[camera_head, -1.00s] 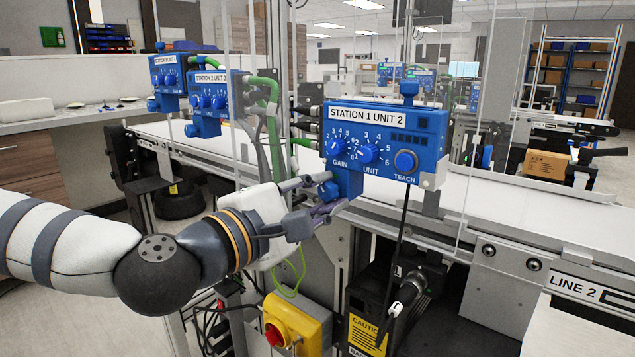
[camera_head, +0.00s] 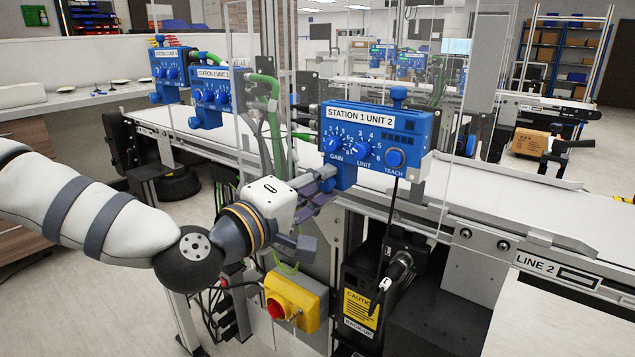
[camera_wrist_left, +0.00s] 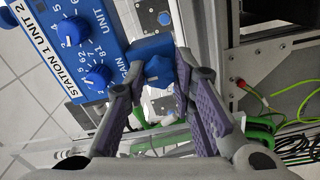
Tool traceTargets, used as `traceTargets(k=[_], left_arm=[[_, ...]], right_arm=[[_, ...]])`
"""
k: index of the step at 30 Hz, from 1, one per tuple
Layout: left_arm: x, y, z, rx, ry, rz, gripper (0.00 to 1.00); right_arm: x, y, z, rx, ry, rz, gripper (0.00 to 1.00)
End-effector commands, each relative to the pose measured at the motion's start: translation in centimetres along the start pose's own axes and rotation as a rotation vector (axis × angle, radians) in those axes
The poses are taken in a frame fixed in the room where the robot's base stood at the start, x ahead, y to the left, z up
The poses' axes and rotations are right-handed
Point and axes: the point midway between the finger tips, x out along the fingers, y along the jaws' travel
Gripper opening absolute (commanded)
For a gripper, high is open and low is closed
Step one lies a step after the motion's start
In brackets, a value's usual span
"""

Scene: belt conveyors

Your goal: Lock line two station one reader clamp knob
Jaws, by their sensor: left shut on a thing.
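The blue reader box labelled STATION 1 UNIT 2 (camera_head: 372,135) is mounted beside the belt, with GAIN and UNIT dials and a TEACH button on its face. It also shows in the left wrist view (camera_wrist_left: 70,50). Its blue clamp knob (camera_wrist_left: 158,72) sits under the box, at its lower left in the head view, where the fingers largely hide it. My left gripper (camera_head: 324,184) is shut on this knob. In the left wrist view its purple-padded fingers (camera_wrist_left: 160,78) lie on both sides of the knob. My right gripper is not in view.
Blue boxes for other stations (camera_head: 210,98) stand further left along the belt (camera_head: 465,195). Below my gripper are a yellow box with a red button (camera_head: 292,302) and a black unit with a caution label (camera_head: 360,308). Green cables (camera_head: 268,110) hang behind the gripper.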

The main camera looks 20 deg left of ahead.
Motion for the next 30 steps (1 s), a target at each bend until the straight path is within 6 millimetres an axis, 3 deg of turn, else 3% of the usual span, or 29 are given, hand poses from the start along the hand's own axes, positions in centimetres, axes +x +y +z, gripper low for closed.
traceTargets(k=[15, 16, 18, 30], left_arm=[[0.03, 0.22, -0.03, 0.018, 0.001, 0.006, 0.0], [0.03, 0.22, -0.03, 0.018, 0.001, 0.006, 0.28], [0.03, 0.21, -0.04, 0.018, 0.001, 0.005, 0.44], [0.02, 0.03, -0.02, 0.016, 0.001, 0.001, 0.44]], right_arm=[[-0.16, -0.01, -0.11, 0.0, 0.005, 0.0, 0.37], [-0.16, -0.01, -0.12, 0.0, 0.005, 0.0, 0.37], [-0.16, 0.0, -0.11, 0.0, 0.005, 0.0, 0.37], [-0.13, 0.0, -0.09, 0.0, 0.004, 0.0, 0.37]])
